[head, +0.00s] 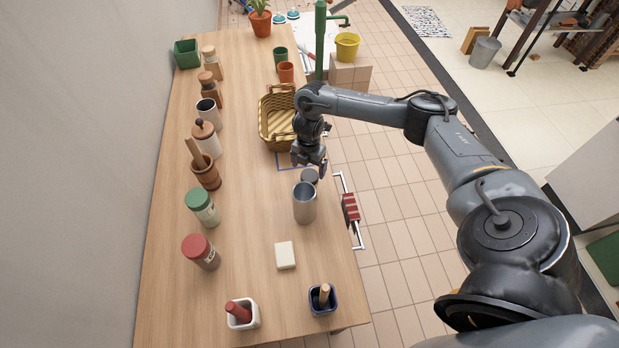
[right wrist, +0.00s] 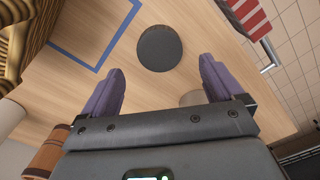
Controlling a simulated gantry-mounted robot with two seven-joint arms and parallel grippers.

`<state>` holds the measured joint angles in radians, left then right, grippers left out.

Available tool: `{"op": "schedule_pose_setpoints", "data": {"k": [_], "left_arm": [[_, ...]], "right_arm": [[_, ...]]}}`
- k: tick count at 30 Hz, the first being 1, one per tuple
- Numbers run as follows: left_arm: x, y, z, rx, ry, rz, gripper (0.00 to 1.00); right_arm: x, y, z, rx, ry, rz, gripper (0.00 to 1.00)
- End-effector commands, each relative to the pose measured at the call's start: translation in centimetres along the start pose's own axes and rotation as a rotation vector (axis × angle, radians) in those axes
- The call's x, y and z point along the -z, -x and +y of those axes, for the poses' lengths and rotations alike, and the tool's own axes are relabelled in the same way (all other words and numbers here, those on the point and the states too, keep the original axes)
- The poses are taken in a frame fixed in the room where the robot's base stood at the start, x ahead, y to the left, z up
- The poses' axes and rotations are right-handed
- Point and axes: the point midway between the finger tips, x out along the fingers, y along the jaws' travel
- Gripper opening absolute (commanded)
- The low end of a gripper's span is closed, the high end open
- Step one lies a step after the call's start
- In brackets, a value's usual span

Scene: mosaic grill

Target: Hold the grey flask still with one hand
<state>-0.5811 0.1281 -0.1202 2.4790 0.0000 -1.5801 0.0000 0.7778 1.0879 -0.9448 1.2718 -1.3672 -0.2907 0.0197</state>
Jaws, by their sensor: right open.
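My left gripper is not in view.
A wicker basket (head: 271,133) stands behind my right gripper. A red-handled rack (head: 350,207) is at the table's right edge. A white block (head: 285,255) lies in front of the flask. Several jars and mills line the left side. The table left of the flask is clear.

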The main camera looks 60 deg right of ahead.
Motion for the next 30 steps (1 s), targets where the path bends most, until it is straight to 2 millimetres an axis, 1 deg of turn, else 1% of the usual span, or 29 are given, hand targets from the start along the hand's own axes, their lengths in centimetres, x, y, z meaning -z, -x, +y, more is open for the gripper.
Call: {"op": "schedule_pose_setpoints", "data": {"k": [5,8,15,19,23,30], "left_arm": [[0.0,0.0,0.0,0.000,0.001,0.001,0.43],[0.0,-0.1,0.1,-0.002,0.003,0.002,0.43],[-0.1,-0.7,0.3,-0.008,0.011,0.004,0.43],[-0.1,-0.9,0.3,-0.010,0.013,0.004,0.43],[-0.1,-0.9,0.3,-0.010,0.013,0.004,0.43],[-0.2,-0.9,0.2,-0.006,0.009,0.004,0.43]], "right_arm": [[0.0,0.0,0.0,0.000,0.000,0.000,0.94],[-0.1,-0.5,-0.1,0.002,-0.001,0.000,0.94],[-0.5,-3.5,-0.1,0.002,-0.002,0.000,0.94],[-0.4,-4.7,-0.1,0.002,0.000,0.001,0.94],[-0.5,-5.2,-0.1,0.001,-0.001,0.000,0.94],[-0.5,-5.2,-0.1,0.001,-0.001,0.000,0.94]]}}
